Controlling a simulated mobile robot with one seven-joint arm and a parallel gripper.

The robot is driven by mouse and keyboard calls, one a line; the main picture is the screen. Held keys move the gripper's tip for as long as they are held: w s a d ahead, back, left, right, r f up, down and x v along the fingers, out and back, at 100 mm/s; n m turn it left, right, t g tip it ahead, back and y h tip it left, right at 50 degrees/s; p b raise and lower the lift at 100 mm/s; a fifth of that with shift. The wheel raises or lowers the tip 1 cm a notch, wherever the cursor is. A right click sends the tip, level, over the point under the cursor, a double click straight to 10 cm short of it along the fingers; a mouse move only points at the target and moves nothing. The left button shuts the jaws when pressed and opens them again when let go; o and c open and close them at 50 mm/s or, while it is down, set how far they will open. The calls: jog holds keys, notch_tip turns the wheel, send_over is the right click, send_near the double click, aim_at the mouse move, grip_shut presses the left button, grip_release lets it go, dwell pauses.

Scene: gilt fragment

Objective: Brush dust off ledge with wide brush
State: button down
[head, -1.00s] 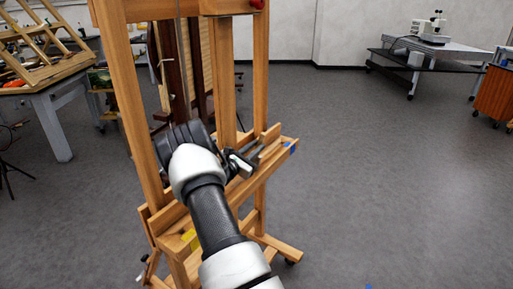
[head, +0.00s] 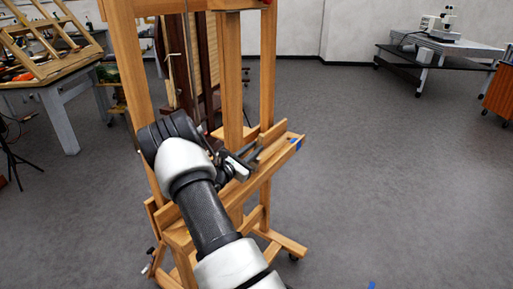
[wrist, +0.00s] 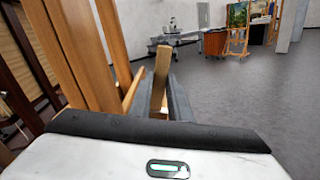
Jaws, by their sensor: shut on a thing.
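A wooden easel (head: 232,75) stands in front of me, and its ledge (head: 286,157) slopes from lower left to upper right in the head view. A blue patch (head: 296,143) is at the ledge's right end. My gripper (head: 250,158) is over the ledge. I cannot make out dust. My arm covers the left part of the ledge.
The easel's uprights (head: 267,80) rise close to my gripper. A cluttered table (head: 58,110) is at the left. A bench with a microscope (head: 441,30) stands at the back right, near an orange cabinet (head: 498,92).

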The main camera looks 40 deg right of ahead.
jog(key=shift+s+v, duration=0.75)
jog(key=shift+v, duration=3.85)
jog(key=b+x, duration=0.6)
jog(key=x, duration=0.9)
jog(key=shift+d+f, duration=0.15)
jog(key=shift+d, duration=0.05)
notch_tip(320, 180, up, 9)
jog(key=p, duration=0.4)
jog(key=shift+p, duration=0.4)
jog(key=shift+w, duration=0.15)
